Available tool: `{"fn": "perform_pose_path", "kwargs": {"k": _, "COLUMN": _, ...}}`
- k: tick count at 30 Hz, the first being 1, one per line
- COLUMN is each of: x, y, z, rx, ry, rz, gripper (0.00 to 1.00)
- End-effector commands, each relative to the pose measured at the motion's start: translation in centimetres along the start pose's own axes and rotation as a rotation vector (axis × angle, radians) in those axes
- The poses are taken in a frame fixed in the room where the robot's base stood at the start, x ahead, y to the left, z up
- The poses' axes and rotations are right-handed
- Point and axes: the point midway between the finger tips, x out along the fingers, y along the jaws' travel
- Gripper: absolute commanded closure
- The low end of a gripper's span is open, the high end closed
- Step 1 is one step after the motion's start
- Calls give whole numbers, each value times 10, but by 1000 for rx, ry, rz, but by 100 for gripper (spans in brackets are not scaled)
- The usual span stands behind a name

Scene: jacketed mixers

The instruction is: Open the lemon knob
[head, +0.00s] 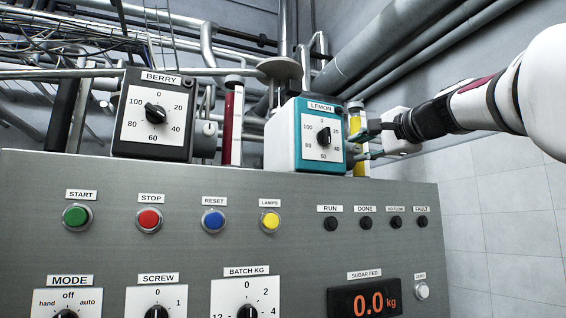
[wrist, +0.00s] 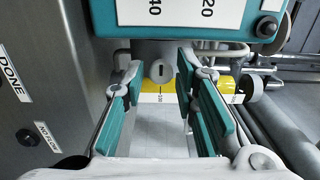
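The lemon knob (head: 323,136) is a black knob on the white 0-to-100 dial of the teal-and-white LEMON box (head: 303,149), which sits above the grey panel. Its bar stands roughly upright, towards the 0. My gripper (head: 362,145) is just right of the box, its fingers apart and nothing between them. In the wrist view my gripper (wrist: 160,85) is open, with teal pads on both fingers.
The BERRY box (head: 152,115) with a similar knob stands at the left. A red tube (head: 232,125) and a yellow-marked tube (head: 355,122) stand behind. The panel (head: 110,240) below carries buttons, lamps and dials. Pipes fill the back; open space lies right of the panel.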

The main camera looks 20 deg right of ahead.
Motion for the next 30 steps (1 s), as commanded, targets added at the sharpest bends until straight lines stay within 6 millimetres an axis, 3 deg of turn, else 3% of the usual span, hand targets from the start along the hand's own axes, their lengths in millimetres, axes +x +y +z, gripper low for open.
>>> {"fn": "perform_pose_path", "kwargs": {"k": 18, "x": -104, "y": -1, "z": 1, "rx": -1, "ry": -1, "rz": -2, "gripper": 73}}
{"fn": "perform_pose_path", "kwargs": {"k": 30, "x": -118, "y": 0, "z": 0, "rx": 0, "ry": -1, "rz": -1, "gripper": 73}}
